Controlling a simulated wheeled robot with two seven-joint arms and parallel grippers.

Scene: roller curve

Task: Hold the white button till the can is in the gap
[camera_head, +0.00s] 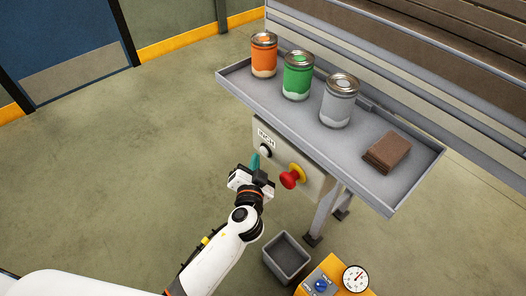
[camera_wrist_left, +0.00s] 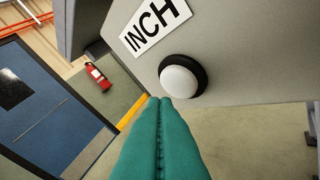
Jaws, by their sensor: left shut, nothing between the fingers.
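The white button (camera_head: 265,151) sits in a black ring on the grey panel, under an INCH label (camera_head: 266,138). In the left wrist view the white button (camera_wrist_left: 179,82) is just beyond my fingertips. My left gripper (camera_head: 255,161) is shut with nothing in it, its teal fingers (camera_wrist_left: 160,103) pointing at the button's lower edge. I cannot tell whether they touch it. An orange can (camera_head: 263,56), a green can (camera_head: 298,77) and a grey can (camera_head: 339,102) stand upright on the grey tray (camera_head: 285,106). My right gripper is not in view.
A red mushroom button (camera_head: 291,178) on a yellow base is right of the white one. Brown pads (camera_head: 386,153) lie on the tray's right end. A grey bin (camera_head: 287,257) and a yellow box with a gauge (camera_head: 354,279) are below. Open floor lies left.

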